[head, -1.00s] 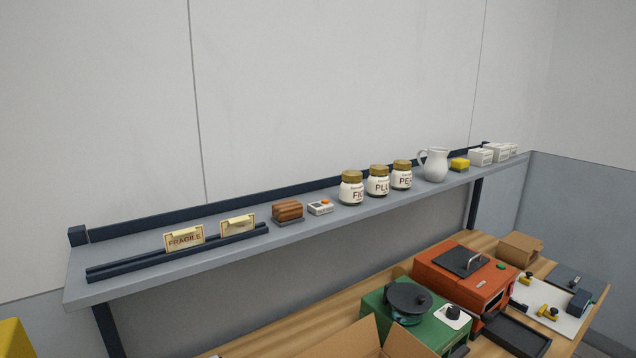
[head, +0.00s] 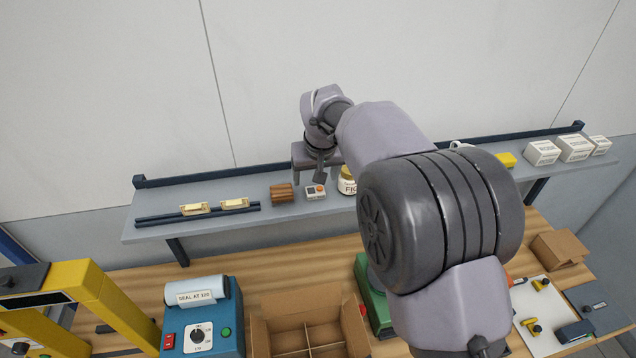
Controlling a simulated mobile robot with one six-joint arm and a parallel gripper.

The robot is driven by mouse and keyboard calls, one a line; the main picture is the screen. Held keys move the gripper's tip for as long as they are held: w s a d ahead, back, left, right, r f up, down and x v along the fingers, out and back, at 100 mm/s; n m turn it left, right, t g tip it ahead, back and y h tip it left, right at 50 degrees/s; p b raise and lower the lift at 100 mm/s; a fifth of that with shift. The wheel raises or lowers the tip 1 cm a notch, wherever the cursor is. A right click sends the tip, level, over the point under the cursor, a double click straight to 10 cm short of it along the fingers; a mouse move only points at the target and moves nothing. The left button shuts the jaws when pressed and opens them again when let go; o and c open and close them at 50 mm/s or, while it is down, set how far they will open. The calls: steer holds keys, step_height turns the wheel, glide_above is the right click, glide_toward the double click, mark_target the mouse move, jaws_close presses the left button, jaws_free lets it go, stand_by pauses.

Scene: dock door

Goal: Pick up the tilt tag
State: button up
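A small white block with an orange round spot, which looks like the tilt tag (head: 316,192), lies on the grey shelf (head: 160,231) between a brown wooden block and a jar. My gripper (head: 316,174) points down just above and around the tag's place in the picture. Its fingers look spread apart, with nothing visible between them. The exact height above the tag is hard to tell. My arm hides part of the shelf to the right.
The brown block (head: 282,193) stands close on the left and the FIG jar (head: 347,182) close on the right. Two cream cards (head: 195,208) stand in a dark rail further left. Below, the bench holds an open carton (head: 260,335) and a blue sealer (head: 232,303).

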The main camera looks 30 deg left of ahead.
mark_target(316, 191)
steer(key=p+x, duration=0.1)
steer(key=x, duration=0.2)
steer(key=p+x, duration=0.1)
steer(key=x, duration=0.5)
steer(key=shift+w+d+p, duration=0.2)
steer(key=shift+d+p, duration=0.05)
steer(key=shift+p, duration=0.15)
steer(key=shift+s+d+r, duration=0.1)
steer(key=shift+r, duration=0.05)
steer(key=shift+c, duration=0.4)
steer(key=c, duration=1.3)
steer(key=shift+c, duration=0.2)
